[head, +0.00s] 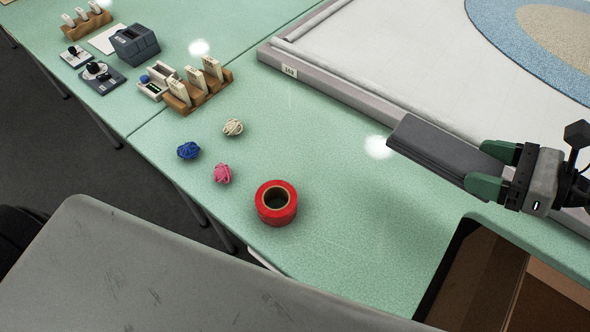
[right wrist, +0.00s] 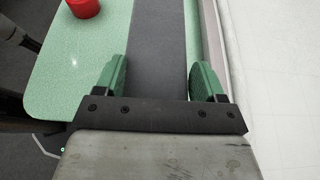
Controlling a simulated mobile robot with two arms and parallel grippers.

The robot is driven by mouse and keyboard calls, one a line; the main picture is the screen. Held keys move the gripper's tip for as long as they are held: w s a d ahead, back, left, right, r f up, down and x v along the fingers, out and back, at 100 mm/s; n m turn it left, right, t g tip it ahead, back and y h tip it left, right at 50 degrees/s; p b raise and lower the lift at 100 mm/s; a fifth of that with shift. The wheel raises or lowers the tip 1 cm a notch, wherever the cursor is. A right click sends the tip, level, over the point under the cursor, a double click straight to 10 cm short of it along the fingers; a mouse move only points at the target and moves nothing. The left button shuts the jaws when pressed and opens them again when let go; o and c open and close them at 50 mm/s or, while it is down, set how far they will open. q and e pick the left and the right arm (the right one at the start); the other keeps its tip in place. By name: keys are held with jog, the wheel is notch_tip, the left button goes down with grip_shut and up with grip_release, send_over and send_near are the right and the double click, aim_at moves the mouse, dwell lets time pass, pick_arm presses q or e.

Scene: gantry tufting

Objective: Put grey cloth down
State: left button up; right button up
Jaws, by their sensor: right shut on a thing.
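The grey cloth (head: 437,147) is a flat, dark grey folded strip. My right gripper (head: 493,168) is shut on its near right end, with the green fingers on either side. The strip sticks out to the left, above the green table and close to the frame edge. In the right wrist view the cloth (right wrist: 158,50) runs straight out from between the green fingers. Whether its underside touches anything is hard to tell. My left gripper is in neither view.
A red tape roll (head: 276,203) and yarn balls in pink (head: 222,174), blue (head: 188,150) and cream (head: 233,127) lie on the green table (head: 335,215). A wooden holder (head: 198,92) stands behind. A frame with white fabric (head: 400,62) lies right. An open brown box (head: 490,280) is at lower right.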

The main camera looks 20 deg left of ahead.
jog(key=shift+d, duration=0.2)
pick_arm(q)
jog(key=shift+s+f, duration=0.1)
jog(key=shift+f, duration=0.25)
pick_arm(e)
jog(key=shift+r, duration=0.1)
jog(key=a+f+p, duration=0.1)
jog(key=a+f, duration=0.1)
jog(key=a, duration=0.1)
jog(key=a+f+p, duration=0.1)
jog(key=a+f, duration=0.1)
jog(key=a, duration=0.2)
jog(key=s+a+f+p, duration=0.1)
jog(key=a+f, duration=0.1)
jog(key=a, duration=0.2)
jog(key=shift+a+f, duration=0.2)
jog(key=shift+f, duration=0.1)
jog(key=shift+a+f, duration=0.15)
jog(key=shift+f, duration=2.1)
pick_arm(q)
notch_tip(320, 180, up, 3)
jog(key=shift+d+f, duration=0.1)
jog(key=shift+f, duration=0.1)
